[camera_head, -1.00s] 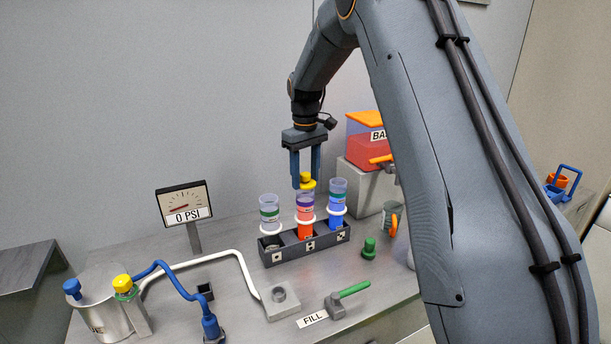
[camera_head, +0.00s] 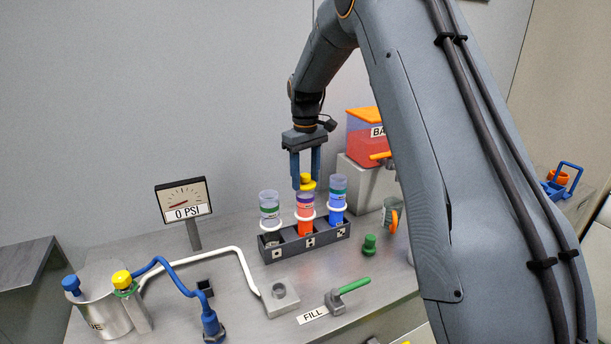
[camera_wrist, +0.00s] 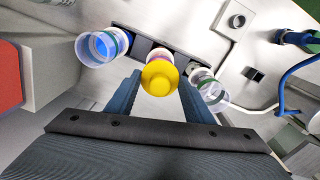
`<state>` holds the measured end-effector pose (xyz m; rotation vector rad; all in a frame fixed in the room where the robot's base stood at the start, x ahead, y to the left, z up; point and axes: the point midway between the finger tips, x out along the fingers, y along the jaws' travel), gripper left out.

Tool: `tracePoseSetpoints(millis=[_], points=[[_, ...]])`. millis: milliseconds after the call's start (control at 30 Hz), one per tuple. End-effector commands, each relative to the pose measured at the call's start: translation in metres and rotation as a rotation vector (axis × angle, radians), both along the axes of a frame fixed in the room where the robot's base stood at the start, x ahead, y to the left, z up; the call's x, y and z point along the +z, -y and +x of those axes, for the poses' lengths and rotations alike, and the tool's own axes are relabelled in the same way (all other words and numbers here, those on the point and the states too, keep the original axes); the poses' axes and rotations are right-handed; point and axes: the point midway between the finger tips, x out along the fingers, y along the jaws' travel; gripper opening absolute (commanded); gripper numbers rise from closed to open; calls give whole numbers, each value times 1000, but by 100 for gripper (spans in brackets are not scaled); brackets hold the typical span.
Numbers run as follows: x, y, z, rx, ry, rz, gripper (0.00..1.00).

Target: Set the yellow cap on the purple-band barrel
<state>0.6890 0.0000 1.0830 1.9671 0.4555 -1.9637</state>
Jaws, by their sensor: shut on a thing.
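The yellow cap (camera_head: 306,183) is at the top of the purple-band barrel (camera_head: 305,203), the middle one of three in the rack. My gripper (camera_head: 306,186) points down and is shut on the cap. In the wrist view the cap (camera_wrist: 160,77) lies between my fingertips, with the barrel's rim just behind it. The cap looks in line with the barrel; whether it is fully seated I cannot tell. The barrel holds orange-red contents and stands upright.
A green-band barrel (camera_head: 269,207) stands left and a blue-filled barrel (camera_head: 338,195) right, both close, in the dark rack (camera_head: 275,254). A green cap (camera_head: 369,245) stands in front. A gauge (camera_head: 184,201) reads 0 PSI.

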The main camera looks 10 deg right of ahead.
Motion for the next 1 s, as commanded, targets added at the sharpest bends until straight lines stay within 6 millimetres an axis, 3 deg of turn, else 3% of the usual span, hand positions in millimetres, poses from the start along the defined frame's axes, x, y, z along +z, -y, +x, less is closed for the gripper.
tracePoseSetpoints(millis=[67,100,200,567,1000], points=[[-2,0,0,0,0,0,26],[-2,0,0,0,0,0,52],[-1,0,0,0,0,0,69],[3,0,1,0,2,0,69],[65,0,1,0,2,0,69]])
